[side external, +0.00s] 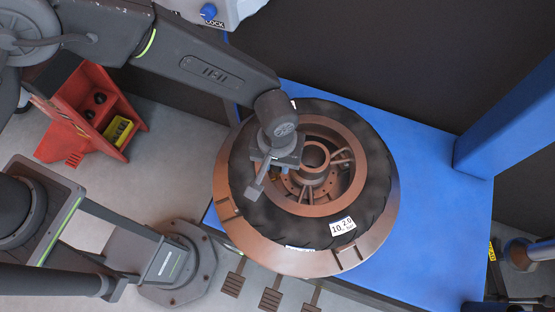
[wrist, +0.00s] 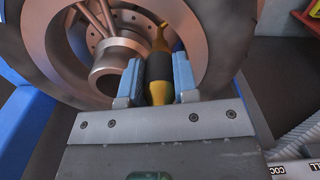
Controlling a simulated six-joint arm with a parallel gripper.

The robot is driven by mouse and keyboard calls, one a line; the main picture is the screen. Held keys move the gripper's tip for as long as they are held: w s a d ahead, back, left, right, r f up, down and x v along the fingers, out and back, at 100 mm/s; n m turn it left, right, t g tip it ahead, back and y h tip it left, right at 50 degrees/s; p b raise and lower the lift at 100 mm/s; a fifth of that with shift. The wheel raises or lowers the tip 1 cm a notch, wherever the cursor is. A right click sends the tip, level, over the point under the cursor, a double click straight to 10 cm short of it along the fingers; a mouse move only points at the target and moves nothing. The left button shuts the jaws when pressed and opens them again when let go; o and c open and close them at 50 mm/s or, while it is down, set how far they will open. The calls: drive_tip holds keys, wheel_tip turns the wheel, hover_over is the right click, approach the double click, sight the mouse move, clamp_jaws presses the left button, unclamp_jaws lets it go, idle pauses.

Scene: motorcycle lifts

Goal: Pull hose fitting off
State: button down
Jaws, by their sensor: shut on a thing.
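The hose fitting (wrist: 159,68), black in the middle with brass-yellow ends, stands between the two blue fingers of my gripper (wrist: 158,78) in the wrist view. My gripper is shut on it. Its narrow yellow tip points up towards the wheel. In the side view my gripper (side external: 274,168) is over the left part of the wheel, by the inner rim. The fitting cannot be made out there. The wheel (side external: 346,183) has a black tyre (side external: 270,215) and a copper-coloured rim and hub. Whether the fitting still touches the wheel cannot be told.
The wheel lies on a round copper-coloured turntable (side external: 310,262) on a blue machine bed (side external: 440,215). A blue post (side external: 505,125) rises at the right. Several foot pedals (side external: 271,298) stick out at the front. A red tool cart (side external: 85,120) stands at the left.

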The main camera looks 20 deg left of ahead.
drive_tip(key=shift+r, duration=0.1)
idle(0.3)
drive_tip(key=shift+r, duration=0.7)
drive_tip(key=shift+r, duration=0.35)
drive_tip(key=shift+r, duration=0.35)
drive_tip(key=shift+r, duration=0.35)
drive_tip(key=shift+r, duration=0.35)
drive_tip(key=shift+r, duration=0.4)
drive_tip(key=shift+r, duration=0.3)
drive_tip(key=shift+r, duration=0.1)
